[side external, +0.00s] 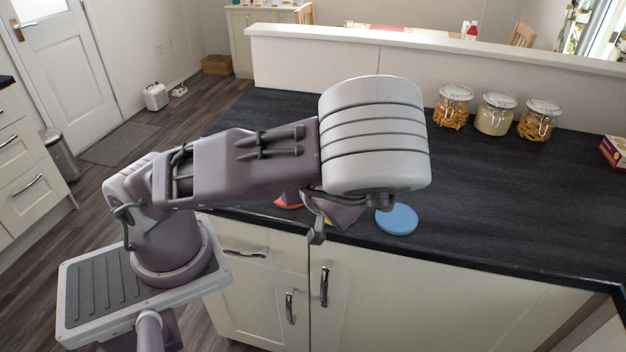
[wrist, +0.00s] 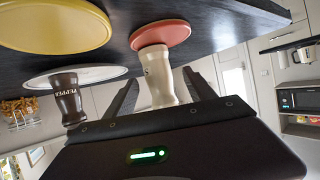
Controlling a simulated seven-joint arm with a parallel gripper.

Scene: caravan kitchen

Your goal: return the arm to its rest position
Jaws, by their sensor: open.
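My gripper (wrist: 160,78) is open in the wrist view, with its two dark fingers spread. A cream shaker (wrist: 158,78) stands on a red disc (wrist: 160,33) and shows in the gap between the fingers. I cannot tell whether it is between them or beyond them. In the side view my arm stretches over the counter's front edge.
The dark counter (side external: 500,200) holds a blue disc (side external: 397,219), a yellow disc (wrist: 50,24) and a white disc (wrist: 75,76) with a dark pepper shaker (wrist: 68,100). Glass jars (side external: 495,114) stand at the back right. The counter's right side is largely clear.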

